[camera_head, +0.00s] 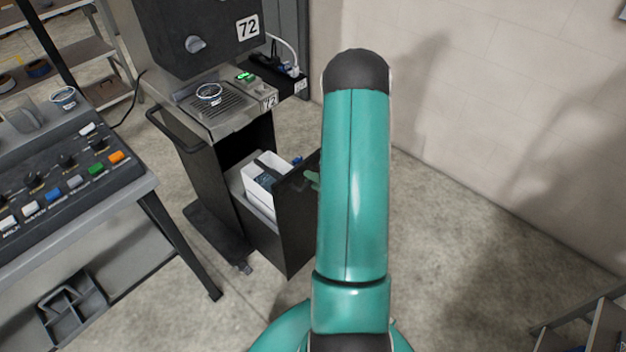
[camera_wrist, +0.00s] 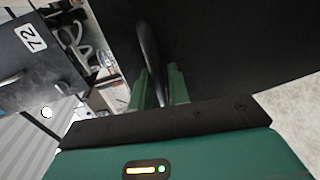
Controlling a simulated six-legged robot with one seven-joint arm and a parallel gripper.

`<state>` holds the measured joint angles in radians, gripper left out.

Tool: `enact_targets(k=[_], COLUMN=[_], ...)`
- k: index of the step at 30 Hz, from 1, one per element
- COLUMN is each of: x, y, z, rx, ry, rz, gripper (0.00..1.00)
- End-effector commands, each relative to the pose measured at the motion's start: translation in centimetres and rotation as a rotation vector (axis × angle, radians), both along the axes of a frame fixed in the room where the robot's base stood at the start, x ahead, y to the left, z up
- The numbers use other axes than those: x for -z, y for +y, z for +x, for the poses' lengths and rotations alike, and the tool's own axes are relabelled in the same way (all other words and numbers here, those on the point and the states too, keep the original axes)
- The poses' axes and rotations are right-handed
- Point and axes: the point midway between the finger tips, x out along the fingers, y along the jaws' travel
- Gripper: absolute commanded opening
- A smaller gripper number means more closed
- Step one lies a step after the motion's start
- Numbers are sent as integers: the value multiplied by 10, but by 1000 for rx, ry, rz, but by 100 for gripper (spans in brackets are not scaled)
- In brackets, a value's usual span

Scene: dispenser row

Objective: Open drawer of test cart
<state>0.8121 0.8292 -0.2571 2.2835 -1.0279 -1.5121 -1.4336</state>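The test cart (camera_head: 225,190) is a dark cabinet marked 72. Its drawer (camera_head: 297,222) is pulled out toward the right, and a white bin (camera_head: 266,176) shows inside it. In the wrist view the dark drawer front (camera_wrist: 230,45) fills the upper right, with a black curved handle (camera_wrist: 150,50) on it. The two green fingers of my gripper (camera_wrist: 158,88) stand on either side of the handle, close to it. In the head view my gripper (camera_head: 312,180) is mostly hidden behind my teal arm, with a green finger showing at the drawer front.
A control console (camera_head: 75,180) with coloured buttons stands at the left on a metal-legged table. A small tray with a cup (camera_head: 209,93) sits on the cart top. Open concrete floor (camera_head: 440,240) lies to the right, before a pale wall. A shelf edge (camera_head: 590,330) shows at lower right.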

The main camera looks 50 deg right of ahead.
Motion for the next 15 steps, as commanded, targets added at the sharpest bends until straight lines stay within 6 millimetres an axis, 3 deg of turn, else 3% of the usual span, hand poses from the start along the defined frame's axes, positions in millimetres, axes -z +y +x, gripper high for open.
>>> enact_targets(k=[8, 15], x=[-3, -13], y=[-1, -3], z=[-18, -68], rx=[3, 5], ry=[2, 2], rz=[0, 0], gripper=[18, 18])
